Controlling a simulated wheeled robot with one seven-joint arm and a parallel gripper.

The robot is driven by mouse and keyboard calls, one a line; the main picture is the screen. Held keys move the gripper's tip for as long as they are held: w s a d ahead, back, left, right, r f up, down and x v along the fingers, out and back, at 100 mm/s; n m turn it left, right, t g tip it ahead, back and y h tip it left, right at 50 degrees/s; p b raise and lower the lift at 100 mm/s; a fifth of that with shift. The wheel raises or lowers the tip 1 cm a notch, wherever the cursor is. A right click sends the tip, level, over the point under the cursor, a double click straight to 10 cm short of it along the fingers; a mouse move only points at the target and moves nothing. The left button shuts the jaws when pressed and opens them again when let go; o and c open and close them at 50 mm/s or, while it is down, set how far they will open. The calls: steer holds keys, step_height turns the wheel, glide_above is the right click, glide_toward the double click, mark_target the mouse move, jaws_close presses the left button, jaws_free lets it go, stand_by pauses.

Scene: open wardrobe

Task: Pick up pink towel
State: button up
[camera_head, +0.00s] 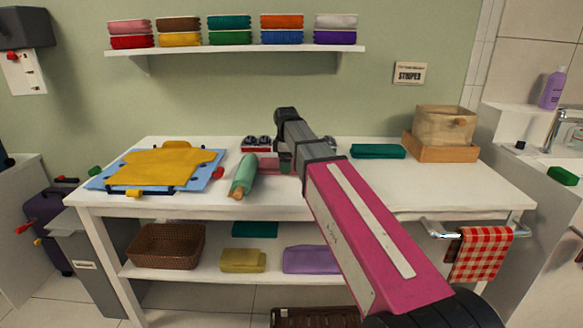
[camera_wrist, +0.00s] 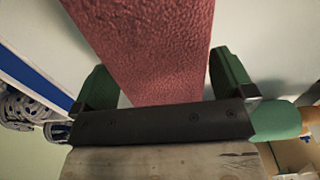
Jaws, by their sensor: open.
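A dusky pink-red towel (camera_wrist: 145,40) with a rough weave fills the middle of the wrist view. It lies between the two green fingers of my gripper (camera_wrist: 162,65), with a gap on either side. My gripper is open; I cannot tell how far its fingers are above the table. In the head view a small part of the pink towel (camera_head: 268,163) shows on the white table, left of my arm. My arm hides the rest of it, and the fingertips are hard to make out there.
A teal roll (camera_head: 243,175) lies close left of my gripper on the table (camera_head: 400,190). Yellow cloth (camera_head: 158,167) lies on a blue board further left. A folded teal towel (camera_head: 377,151) and a wooden box (camera_head: 440,152) stand to the right. A shelf (camera_head: 235,50) holds folded towels.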

steer(key=shift+f, duration=0.65)
stand_by(0.4)
steer(key=c, duration=0.5)
steer(key=shift+r, duration=0.15)
steer(key=shift+r, duration=1.35)
steer(key=shift+c, duration=0.9)
steer(key=shift+r, duration=2)
